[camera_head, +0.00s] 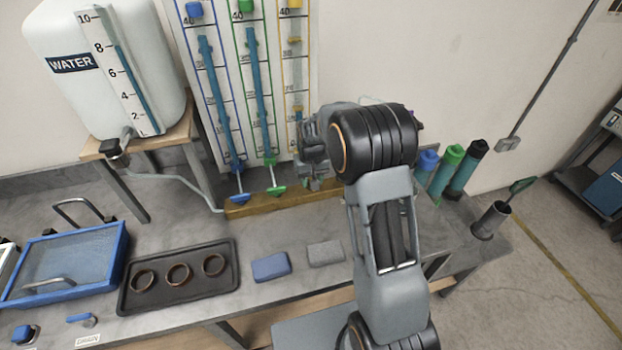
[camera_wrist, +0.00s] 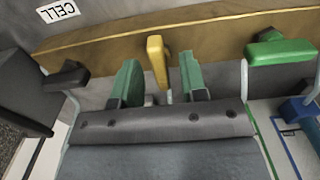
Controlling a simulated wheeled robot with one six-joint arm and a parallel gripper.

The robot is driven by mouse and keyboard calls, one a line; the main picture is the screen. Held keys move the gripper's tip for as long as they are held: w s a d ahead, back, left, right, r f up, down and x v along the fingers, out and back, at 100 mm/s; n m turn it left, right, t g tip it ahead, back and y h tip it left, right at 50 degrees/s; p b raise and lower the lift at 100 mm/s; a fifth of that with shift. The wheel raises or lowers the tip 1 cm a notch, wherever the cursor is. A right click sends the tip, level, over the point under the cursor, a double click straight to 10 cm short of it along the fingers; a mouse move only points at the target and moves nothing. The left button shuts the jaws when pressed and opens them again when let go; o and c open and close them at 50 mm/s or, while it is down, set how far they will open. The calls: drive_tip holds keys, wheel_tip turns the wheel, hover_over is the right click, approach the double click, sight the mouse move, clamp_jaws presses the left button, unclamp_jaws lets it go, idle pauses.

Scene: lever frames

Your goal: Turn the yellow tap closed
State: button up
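The yellow tap (camera_wrist: 157,60) shows in the wrist view as a short lever in front of the brown wooden rail (camera_wrist: 210,33). Its lever runs up and down in that picture. My gripper (camera_wrist: 160,72) is open, with one green-padded finger on each side of the lever and a visible gap on both sides. In the head view my gripper (camera_head: 314,183) is mostly behind my arm, and the yellow tap is hidden there. The yellow-framed gauge column (camera_head: 294,62) above it is partly visible.
In the head view, a tray of rings (camera_head: 128,297), a blue sponge (camera_head: 271,266) and a grey sponge (camera_head: 325,253) lie on the bench.

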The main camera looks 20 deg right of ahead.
drive_tip(key=shift+c, duration=0.3)
clamp_jaws()
idle(0.4)
drive_tip(key=m+b, duration=0.1)
drive_tip(key=m, duration=0.3)
drive_tip(key=shift+f, duration=0.1)
drive_tip(key=m+b, duration=0.1)
drive_tip(key=m, duration=0.3)
drive_tip(key=shift+m, duration=0.3)
drive_tip(key=m+b, duration=0.1)
drive_tip(key=m, duration=0.3)
drive_tip(key=shift+m, duration=0.3)
drive_tip(key=m, duration=0.4)
drive_tip(key=shift+m+b, duration=0.3)
drive_tip(key=shift+b, duration=0.1)
